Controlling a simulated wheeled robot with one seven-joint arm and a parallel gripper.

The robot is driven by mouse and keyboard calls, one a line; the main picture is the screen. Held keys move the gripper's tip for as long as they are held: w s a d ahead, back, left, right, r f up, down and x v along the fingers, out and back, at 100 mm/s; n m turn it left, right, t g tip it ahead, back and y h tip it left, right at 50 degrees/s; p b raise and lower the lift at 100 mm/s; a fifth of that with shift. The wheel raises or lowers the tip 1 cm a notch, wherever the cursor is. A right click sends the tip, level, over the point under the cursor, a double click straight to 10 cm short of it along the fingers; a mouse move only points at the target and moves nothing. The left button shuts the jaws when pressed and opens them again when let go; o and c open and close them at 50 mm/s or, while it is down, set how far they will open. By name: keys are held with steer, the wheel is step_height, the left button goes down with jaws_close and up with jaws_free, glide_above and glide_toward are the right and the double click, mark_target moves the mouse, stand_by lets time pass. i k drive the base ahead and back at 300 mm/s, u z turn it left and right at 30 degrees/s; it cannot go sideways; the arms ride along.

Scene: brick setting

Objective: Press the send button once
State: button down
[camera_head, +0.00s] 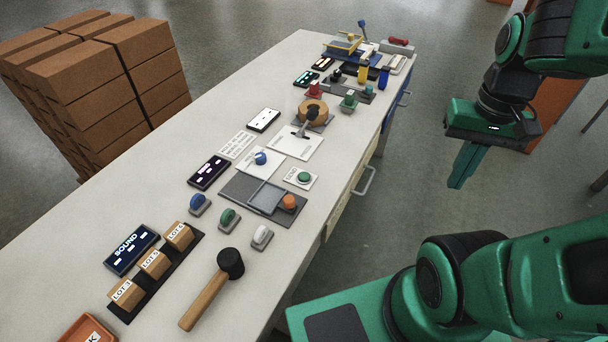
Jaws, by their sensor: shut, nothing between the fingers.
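A round green button (304,176) sits on a small white plate near the right edge of the long table. Small lettering beside it may read SEND, but it is too small to be sure. My gripper (459,184) is shut and empty. It points down over the floor, right of the table, well apart from the green button. Nothing hides the button.
An orange knob (289,202) on a grey tray and a blue knob (261,158) stand near the button on the table (270,262). A mallet (208,292) lies nearer. Drawer handles (366,181) stick out from the table's side. Brick-brown boxes (108,75) are stacked behind.

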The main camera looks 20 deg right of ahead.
mark_target(303, 177)
steer(key=u, duration=0.4)
steer(key=k, duration=0.9)
steer(key=z, duration=0.6)
steer(key=i, duration=0.5)
